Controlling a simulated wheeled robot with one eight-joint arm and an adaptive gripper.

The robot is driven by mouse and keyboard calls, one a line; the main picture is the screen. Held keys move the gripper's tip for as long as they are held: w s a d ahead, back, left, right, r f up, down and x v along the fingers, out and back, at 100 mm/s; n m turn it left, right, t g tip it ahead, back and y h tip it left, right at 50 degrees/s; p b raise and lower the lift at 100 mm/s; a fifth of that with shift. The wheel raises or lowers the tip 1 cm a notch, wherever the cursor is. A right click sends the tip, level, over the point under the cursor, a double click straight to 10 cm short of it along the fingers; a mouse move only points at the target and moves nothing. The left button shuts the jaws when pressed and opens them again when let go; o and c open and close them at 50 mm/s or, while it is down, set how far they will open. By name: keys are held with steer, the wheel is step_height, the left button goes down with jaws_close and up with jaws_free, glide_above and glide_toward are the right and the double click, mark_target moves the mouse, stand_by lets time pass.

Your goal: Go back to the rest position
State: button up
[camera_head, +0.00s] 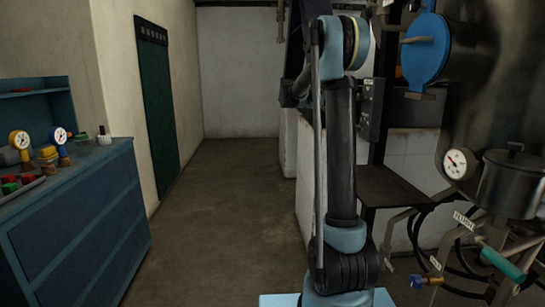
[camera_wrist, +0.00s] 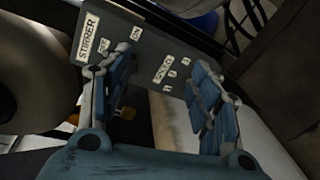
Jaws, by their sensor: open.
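My gripper (camera_wrist: 160,82) is open in the wrist view, its two blue padded fingers standing well apart with nothing between them. Beyond the fingers is a grey control panel (camera_wrist: 145,50), tilted in the picture, with white labels; one reads STIRRER. I cannot tell if the fingertips are close to the panel or only in front of it. In the head view my arm rises up the middle of the picture, and my gripper cannot be made out there.
A blue cabinet (camera_head: 75,225) with gauges (camera_head: 20,141) on top stands at the left. A dark green door (camera_head: 157,100) is behind it. At the right are a metal vessel (camera_head: 510,182), a dial gauge (camera_head: 459,163) and pipes. The floor (camera_head: 225,205) between is clear.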

steer(key=s+a+f+y, duration=0.1)
steer(key=s+f+y, duration=0.3)
steer(key=s, duration=0.5)
steer(key=s+a+f+m+y, duration=0.1)
steer(key=s+f, duration=0.5)
steer(key=s, duration=0.3)
steer(key=s+a+f+y, duration=0.2)
steer(key=s+f+y, duration=0.15)
steer(key=s, duration=0.55)
steer(key=s+a+f+m+y, duration=0.1)
steer(key=s+a+f+y, duration=0.2)
steer(key=s+a+f, duration=0.3)
steer(key=s+a+f+m+t+y, duration=0.1)
steer(key=s+a+f+y, duration=0.3)
steer(key=s+f, duration=1)
steer(key=a, duration=0.3)
steer(key=shift+f, duration=0.35)
